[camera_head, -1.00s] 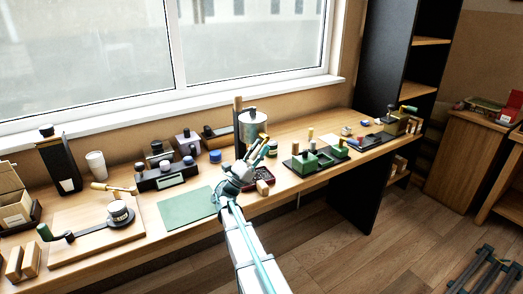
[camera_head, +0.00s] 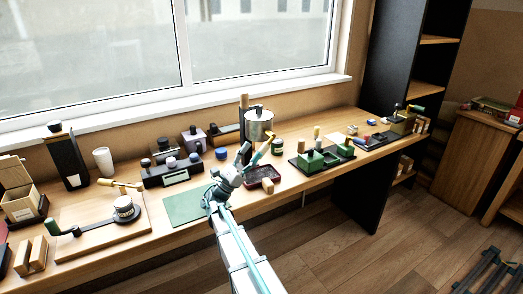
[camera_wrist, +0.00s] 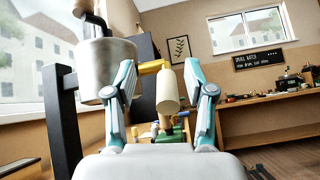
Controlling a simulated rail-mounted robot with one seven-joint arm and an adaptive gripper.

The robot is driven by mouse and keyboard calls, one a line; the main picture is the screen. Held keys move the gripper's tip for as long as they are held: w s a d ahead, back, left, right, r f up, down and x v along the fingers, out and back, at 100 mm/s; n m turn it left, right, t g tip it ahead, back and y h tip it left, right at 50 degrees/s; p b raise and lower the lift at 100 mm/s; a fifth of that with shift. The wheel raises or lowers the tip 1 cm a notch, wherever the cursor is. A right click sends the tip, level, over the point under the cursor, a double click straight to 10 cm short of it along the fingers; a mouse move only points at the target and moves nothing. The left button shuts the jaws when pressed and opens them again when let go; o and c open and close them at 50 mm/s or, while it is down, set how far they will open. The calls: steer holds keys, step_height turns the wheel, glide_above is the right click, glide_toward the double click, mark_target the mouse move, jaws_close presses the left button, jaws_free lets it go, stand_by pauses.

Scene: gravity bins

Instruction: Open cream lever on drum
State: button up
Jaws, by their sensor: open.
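The drum (camera_head: 258,124) is a grey metal cylinder held on a dark upright post at the back of the bench. In the wrist view its rounded lower part (camera_wrist: 108,62) fills the upper left. The cream lever (camera_wrist: 167,92) is a pale rounded handle hanging from a yellow stem. It stands between my two fingers in the wrist view, with gaps on both sides. In the head view the lever (camera_head: 262,150) shows small below the drum. My gripper (camera_head: 248,155) is open just in front of the drum, its fingers around the lever without visible contact.
A dark red tray (camera_head: 262,176) lies under my gripper. Green blocks on a black base (camera_head: 320,158) stand to the right. A green mat (camera_head: 185,208) lies clear to the left. The dark post (camera_wrist: 63,120) rises close at left in the wrist view.

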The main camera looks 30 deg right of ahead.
steer(key=a, duration=0.6)
steer(key=shift+a, duration=0.4)
